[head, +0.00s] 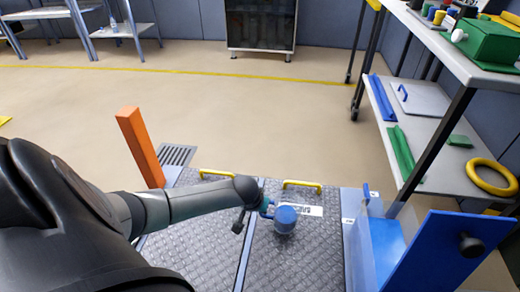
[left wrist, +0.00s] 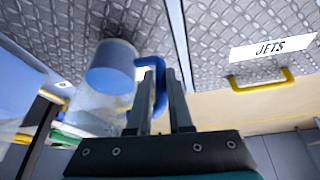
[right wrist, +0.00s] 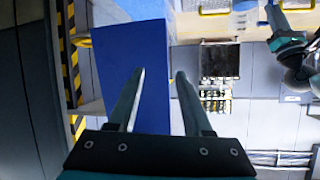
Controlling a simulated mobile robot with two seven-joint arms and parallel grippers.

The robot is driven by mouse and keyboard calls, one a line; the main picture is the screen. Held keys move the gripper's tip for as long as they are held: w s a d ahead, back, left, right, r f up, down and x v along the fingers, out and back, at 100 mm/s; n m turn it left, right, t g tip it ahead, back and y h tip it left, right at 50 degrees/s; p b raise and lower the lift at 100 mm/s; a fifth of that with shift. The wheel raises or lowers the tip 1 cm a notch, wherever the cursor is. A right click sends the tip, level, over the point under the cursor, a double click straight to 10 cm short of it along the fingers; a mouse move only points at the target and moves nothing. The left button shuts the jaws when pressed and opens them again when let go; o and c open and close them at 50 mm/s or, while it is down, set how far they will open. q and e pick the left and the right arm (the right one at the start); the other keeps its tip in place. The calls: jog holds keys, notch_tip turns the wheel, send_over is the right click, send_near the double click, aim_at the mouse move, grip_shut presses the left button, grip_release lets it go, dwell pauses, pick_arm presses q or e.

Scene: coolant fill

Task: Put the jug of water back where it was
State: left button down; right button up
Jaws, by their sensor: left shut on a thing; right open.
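The jug of water shows in the head view as a round blue lid (head: 286,215) above the right-hand metal hatch plate, partly covering a white label. My left gripper (head: 264,208) is at its left side. In the left wrist view the jug has a clear body (left wrist: 92,112), a blue lid (left wrist: 110,76) and a blue handle (left wrist: 158,85). The left fingers (left wrist: 160,78) are shut on the handle. I cannot tell whether the jug's base touches anything. My right gripper (right wrist: 160,75) is open and empty, with a blue panel (right wrist: 125,65) behind it.
The hatch plates (head: 205,250) have yellow handles (head: 302,185); the left wrist view shows a label reading JETS (left wrist: 272,47). An orange post (head: 140,146) stands at left. A shelf cart (head: 425,105) is at right, near the blue panel (head: 440,252). The floor beyond is clear.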

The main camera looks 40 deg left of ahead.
aim_at(261, 215)
pick_arm(q)
jog(key=shift+f+b, duration=0.5)
jog(key=shift+f, duration=0.8)
pick_arm(e)
jog(key=shift+s+a+r+t+y, duration=0.15)
jog(key=shift+a+r+t+y, duration=0.3)
jog(key=shift+t, duration=0.25)
jog(key=shift+s+a+r+t+y, duration=0.15)
jog(key=shift+a+r+t+y, duration=0.15)
jog(key=shift+a+t, duration=0.3)
jog(key=shift+d, duration=0.1)
pick_arm(q)
jog(key=shift+f, duration=0.1)
jog(key=shift+f+b, duration=0.1)
jog(key=shift+b, duration=0.2)
jog(key=c, duration=0.8)
grip_release()
jog(key=shift+c, duration=0.2)
pick_arm(e)
jog(key=shift+r+m, duration=0.15)
jog(key=shift+m, duration=0.15)
